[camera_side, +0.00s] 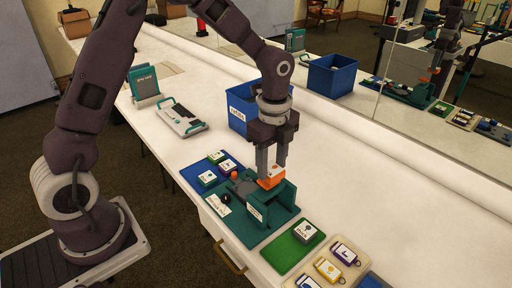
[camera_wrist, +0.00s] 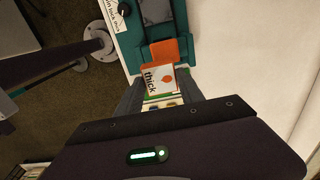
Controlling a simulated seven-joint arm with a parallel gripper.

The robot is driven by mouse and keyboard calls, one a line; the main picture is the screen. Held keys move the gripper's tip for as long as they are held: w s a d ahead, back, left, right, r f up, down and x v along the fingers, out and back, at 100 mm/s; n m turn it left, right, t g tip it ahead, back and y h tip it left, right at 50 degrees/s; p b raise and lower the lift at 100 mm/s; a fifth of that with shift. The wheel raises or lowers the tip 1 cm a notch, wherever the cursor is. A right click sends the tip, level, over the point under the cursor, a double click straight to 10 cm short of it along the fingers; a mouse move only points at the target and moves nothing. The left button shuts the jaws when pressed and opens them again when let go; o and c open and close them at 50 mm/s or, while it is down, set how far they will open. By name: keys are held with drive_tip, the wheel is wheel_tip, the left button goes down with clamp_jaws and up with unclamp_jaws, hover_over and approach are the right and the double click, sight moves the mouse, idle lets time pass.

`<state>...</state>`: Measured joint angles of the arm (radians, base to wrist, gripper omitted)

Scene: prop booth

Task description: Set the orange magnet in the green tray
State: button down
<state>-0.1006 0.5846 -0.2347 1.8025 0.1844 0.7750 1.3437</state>
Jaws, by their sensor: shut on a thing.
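The orange magnet (camera_side: 269,178), an orange block with a white face, is between the fingers of my gripper (camera_side: 271,166). In the wrist view the magnet (camera_wrist: 158,80) shows its white face with the word "thick", and a finger stands on each side. My gripper is shut on it, just over the teal fixture (camera_side: 266,205); I cannot tell whether the magnet touches the fixture. The green tray (camera_side: 277,252) lies flat on the counter to the right of the fixture. A white-faced magnet (camera_side: 305,232) sits in its far part; the near part is bare.
A blue tray (camera_side: 190,174) with several magnets lies left of the fixture. A beige tray (camera_side: 319,254) with several magnets lies right of the green tray. A blue bin (camera_side: 238,118) stands behind my gripper. A mirror (camera_side: 400,110) runs along the counter's back.

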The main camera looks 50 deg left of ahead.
drive_tip(key=s+d, duration=0.5)
drive_tip(key=d, duration=0.5)
drive_tip(key=shift+d+f, duration=0.2)
drive_tip(key=shift+f, duration=7.95)
drive_tip(key=c, duration=0.7)
unclamp_jaws()
drive_tip(key=shift+o, duration=0.2)
